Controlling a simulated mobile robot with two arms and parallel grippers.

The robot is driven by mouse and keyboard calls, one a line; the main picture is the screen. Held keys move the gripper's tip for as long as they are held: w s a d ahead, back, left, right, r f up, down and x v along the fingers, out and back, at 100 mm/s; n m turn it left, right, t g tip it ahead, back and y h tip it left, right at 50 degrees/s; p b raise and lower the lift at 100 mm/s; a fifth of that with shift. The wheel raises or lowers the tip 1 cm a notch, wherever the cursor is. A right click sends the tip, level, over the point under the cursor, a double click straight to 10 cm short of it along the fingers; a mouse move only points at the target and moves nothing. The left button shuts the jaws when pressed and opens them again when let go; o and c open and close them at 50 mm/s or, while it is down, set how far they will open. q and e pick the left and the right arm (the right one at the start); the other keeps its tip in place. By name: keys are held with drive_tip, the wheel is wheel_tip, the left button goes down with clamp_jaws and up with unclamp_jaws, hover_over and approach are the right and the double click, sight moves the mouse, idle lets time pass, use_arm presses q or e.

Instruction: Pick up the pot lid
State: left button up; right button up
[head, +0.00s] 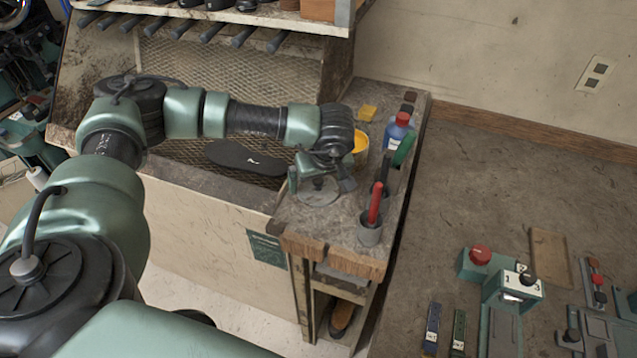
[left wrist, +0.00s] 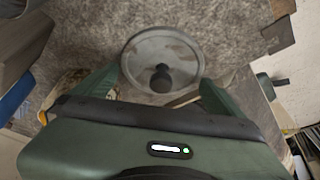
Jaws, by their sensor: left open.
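The pot lid (head: 319,196) is a round grey disc lying flat on the worn bench top, below my left gripper. In the left wrist view the pot lid (left wrist: 184,50) shows with its dark knob (left wrist: 161,79) facing up toward me. My left gripper (head: 320,184) is open over the lid. In the left wrist view the gripper's fingers (left wrist: 160,92) stand on either side of the knob, apart from it. The head view partly hides the knob behind the gripper. My right gripper is not in view.
A yellow pot (head: 360,142), a blue bottle (head: 397,130) and a yellow sponge (head: 367,112) are behind. A dark sole (head: 240,158) lies in the recess at left. The bench's front edge (head: 340,258) is close.

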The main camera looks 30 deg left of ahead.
use_arm(q)
drive_tip(key=shift+s, duration=0.1)
drive_tip(key=c, duration=1)
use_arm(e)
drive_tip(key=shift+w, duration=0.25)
use_arm(q)
drive_tip(key=shift+r, duration=0.1)
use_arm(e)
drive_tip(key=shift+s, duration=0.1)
